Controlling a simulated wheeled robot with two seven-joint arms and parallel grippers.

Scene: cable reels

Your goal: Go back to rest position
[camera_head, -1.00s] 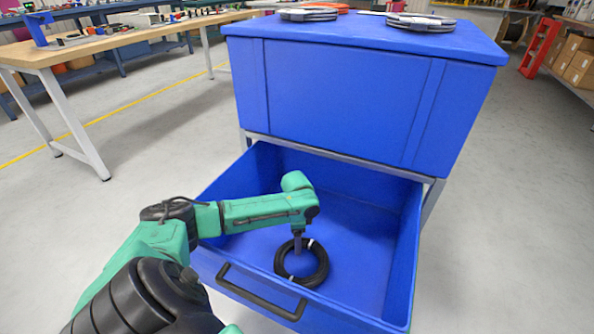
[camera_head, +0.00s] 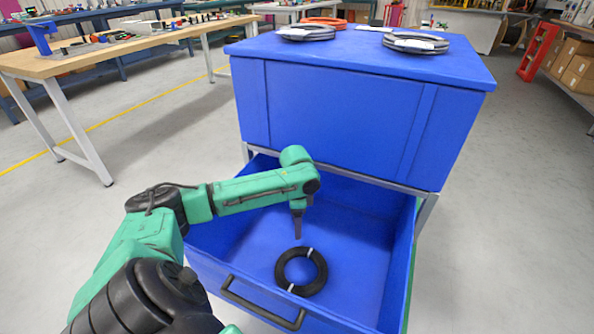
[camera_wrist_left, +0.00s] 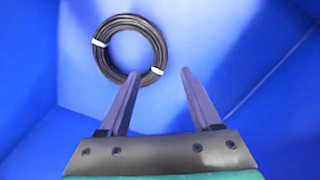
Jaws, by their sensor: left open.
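My left gripper (camera_head: 298,236) hangs pointing down over the open blue drawer, above the black cable coil. In the left wrist view its two fingers (camera_wrist_left: 160,80) are spread apart with nothing between them. The black cable coil (camera_head: 279,270) lies flat on the drawer floor with white ties around it. It also shows in the left wrist view (camera_wrist_left: 104,60), beyond the fingertips. My right gripper is not in view.
The blue drawer (camera_head: 402,285) with a black handle (camera_head: 262,308) is pulled out below the blue cabinet (camera_head: 345,110). Grey coils (camera_head: 415,43) and an orange coil (camera_head: 323,21) lie on the cabinet top. A wooden workbench (camera_head: 110,42) stands left, with open floor between.

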